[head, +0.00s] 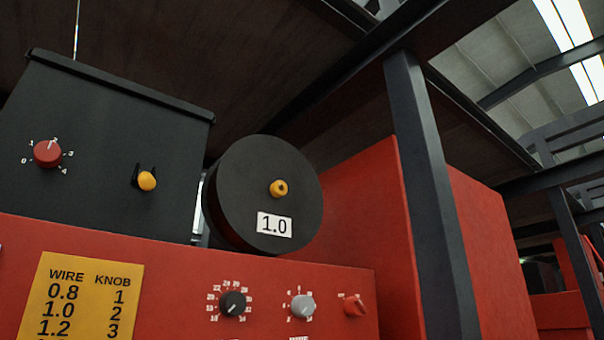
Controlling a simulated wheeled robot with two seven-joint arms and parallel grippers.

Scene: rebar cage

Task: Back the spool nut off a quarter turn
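The spool (240,190) is a black disc at the middle of the head view, facing me at a slight angle. The spool nut (279,188) is a small yellow knob on its face. A white label (274,225) reading 1.0 sits below the nut. Nothing touches the nut or the spool's face. Neither of my grippers shows in the head view.
Left of the spool stands a dark box (100,130) with a red knob (47,153) and a yellow lever (147,181). Below is a red panel (180,265) with dials and a yellow wire chart (125,290). A dark post (425,190) rises at right.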

